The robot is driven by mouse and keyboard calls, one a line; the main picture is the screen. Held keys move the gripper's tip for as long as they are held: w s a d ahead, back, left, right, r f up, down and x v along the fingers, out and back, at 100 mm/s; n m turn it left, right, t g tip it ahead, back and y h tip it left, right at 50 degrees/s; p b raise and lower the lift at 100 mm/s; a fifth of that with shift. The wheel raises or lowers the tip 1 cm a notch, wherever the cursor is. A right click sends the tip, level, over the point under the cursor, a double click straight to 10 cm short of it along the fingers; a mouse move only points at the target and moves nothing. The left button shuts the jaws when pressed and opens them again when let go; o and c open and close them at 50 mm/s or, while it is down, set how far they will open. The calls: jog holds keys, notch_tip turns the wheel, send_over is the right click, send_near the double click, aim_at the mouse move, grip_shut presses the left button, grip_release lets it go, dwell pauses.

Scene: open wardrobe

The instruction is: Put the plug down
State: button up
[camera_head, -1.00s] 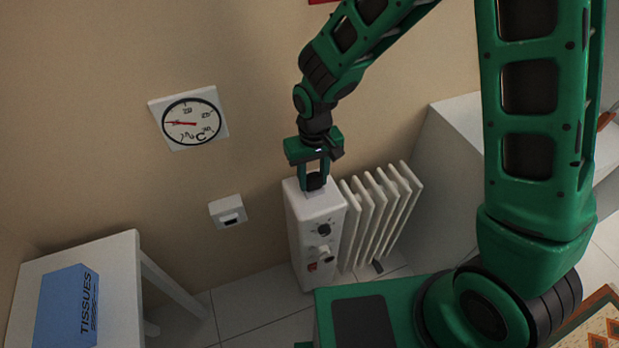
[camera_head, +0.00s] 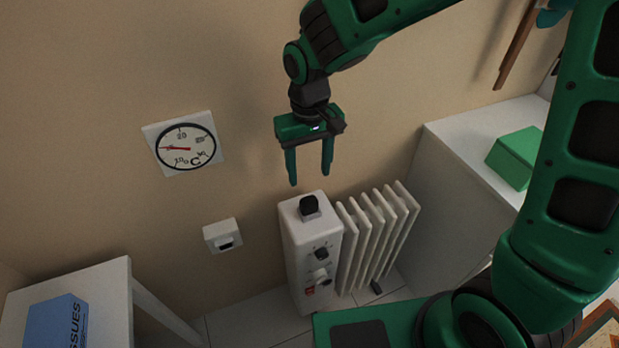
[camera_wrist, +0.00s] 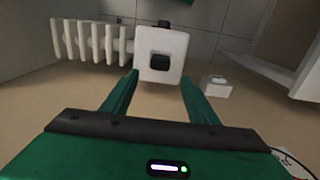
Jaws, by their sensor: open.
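The black plug (camera_head: 309,206) rests on the top face of the white radiator's control box (camera_head: 312,250). In the wrist view the plug (camera_wrist: 160,64) shows as a dark block on the box's white top. My gripper (camera_head: 310,180) is open and empty above the box, with a gap between its fingertips and the plug. In the wrist view my gripper's fingers (camera_wrist: 158,75) are spread wide to either side of the box top.
A white wall socket (camera_head: 222,236) and a round dial thermometer (camera_head: 184,148) are on the wall at left. A white table with a blue tissue box (camera_head: 55,325) stands at lower left. A white cabinet with a green box (camera_head: 516,157) is at right. Radiator fins (camera_head: 378,235) adjoin the control box.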

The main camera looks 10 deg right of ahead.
jog(key=shift+r, duration=0.2)
jog(key=s+d+r+m, duration=0.2)
jog(key=d+r, duration=0.1)
jog(key=d, duration=0.8)
jog(key=s+d+r+m, duration=0.2)
jog(key=d+r+m, duration=0.1)
jog(key=d, duration=0.9)
jog(key=s+d+m, duration=0.2)
jog(key=s+d, duration=0.3)
jog(key=s, duration=0.3)
jog(key=s+d+r+m, duration=0.1)
jog(key=s+d+m, duration=0.1)
jog(key=s+d, duration=0.4)
jog(key=s, duration=0.3)
jog(key=shift+r+m, duration=0.2)
jog(key=shift+m, duration=0.1)
jog(key=shift+d, duration=0.1)
